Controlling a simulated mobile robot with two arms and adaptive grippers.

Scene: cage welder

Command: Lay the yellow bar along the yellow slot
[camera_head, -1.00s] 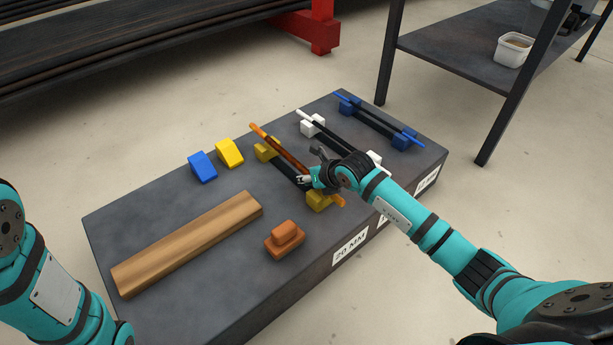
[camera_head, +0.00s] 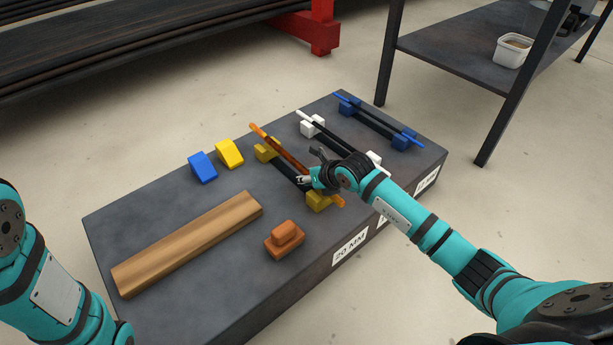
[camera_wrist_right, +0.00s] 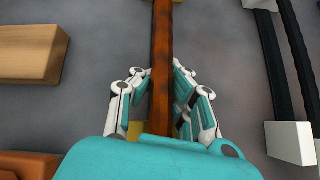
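The yellow bar (camera_head: 292,160) is a long rust-brown rod with orange ends. It lies over the two yellow slot blocks, a far one (camera_head: 264,154) and a near one (camera_head: 316,203), running along their line. I cannot tell whether it rests in them or is just above. My right gripper (camera_head: 307,179) is at the bar's middle to near part. In the right wrist view its fingers (camera_wrist_right: 160,72) close in on both sides of the bar (camera_wrist_right: 162,45). The far block is mostly out of that view. My left gripper is out of view; only the left arm shows.
The slots stand on a dark bench (camera_head: 235,280). A white rod (camera_head: 304,115) and a blue rod (camera_head: 413,139) lie in slots to the right. A wooden plank (camera_head: 190,240), an orange block (camera_head: 285,242), and loose blue (camera_head: 203,168) and yellow (camera_head: 229,153) blocks stand left.

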